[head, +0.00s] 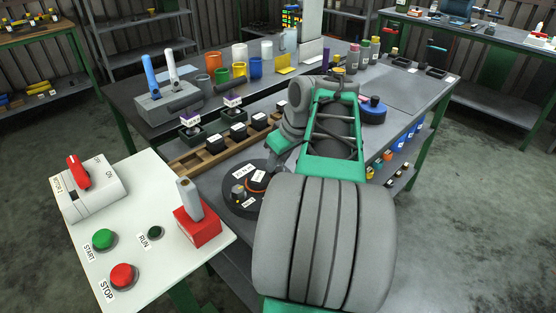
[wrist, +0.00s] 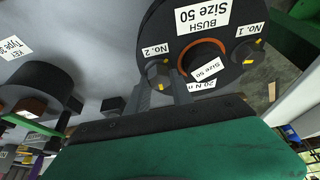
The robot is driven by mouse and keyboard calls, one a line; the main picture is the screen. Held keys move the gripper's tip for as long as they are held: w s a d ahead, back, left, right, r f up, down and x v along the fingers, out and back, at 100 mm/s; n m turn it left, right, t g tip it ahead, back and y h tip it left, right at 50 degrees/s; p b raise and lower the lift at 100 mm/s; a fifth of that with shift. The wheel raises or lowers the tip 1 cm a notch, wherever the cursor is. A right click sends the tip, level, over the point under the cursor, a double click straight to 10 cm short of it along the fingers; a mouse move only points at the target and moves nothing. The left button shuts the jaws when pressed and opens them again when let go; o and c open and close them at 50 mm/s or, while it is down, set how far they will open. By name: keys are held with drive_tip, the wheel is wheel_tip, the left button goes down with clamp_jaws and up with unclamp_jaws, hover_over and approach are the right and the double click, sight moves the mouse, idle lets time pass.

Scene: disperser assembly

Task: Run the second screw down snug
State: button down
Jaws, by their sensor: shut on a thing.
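A dark round disc (wrist: 160,22) with a "BUSH Size 50" label and an orange ring (wrist: 182,52) fills the upper part of the wrist view. The second screw (wrist: 157,72), beside the "No. 2" label, has a hex head with a yellow mark. My gripper (wrist: 163,86) is shut on this screw's head, one finger on either side. The first screw (wrist: 253,54) sits by the "No. 1" label, clear of the fingers. In the head view the disc (head: 236,206) lies on the bench, partly behind my arm. How deep the screw sits is hidden.
A control panel (head: 150,225) with a red-handled switch and buttons stands at the front left. A wooden rack (head: 190,164) with dark parts lies behind the disc. Colored cups and bottles stand farther back. A blue-topped round item (head: 373,108) is right of my arm.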

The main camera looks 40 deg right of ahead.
drive_tip(key=shift+m+b, duration=0.3)
drive_tip(key=shift+m, duration=0.1)
drive_tip(key=m+h+b, duration=0.2)
drive_tip(key=m, duration=0.2)
drive_tip(key=shift+a+m, duration=0.15)
drive_tip(key=shift+m, duration=0.15)
drive_tip(key=m+g+h, duration=0.1)
drive_tip(key=m, duration=0.2)
drive_tip(key=shift+w+m, duration=0.1)
drive_tip(key=shift+m, duration=0.2)
drive_tip(key=m+g+p, duration=0.1)
drive_tip(key=m, duration=0.1)
drive_tip(key=m+h+p, duration=0.1)
drive_tip(key=m, duration=0.2)
drive_tip(key=shift+r+g, duration=0.2)
drive_tip(key=shift+g, duration=0.2)
drive_tip(key=m+g+p, duration=0.1)
drive_tip(key=m, duration=0.2)
drive_tip(key=m+g+p, duration=0.1)
drive_tip(key=m+p, duration=0.1)
drive_tip(key=shift+f+m+h, duration=0.1)
drive_tip(key=shift+m+h, duration=0.3)
drive_tip(key=c, duration=1.4)
unclamp_jaws()
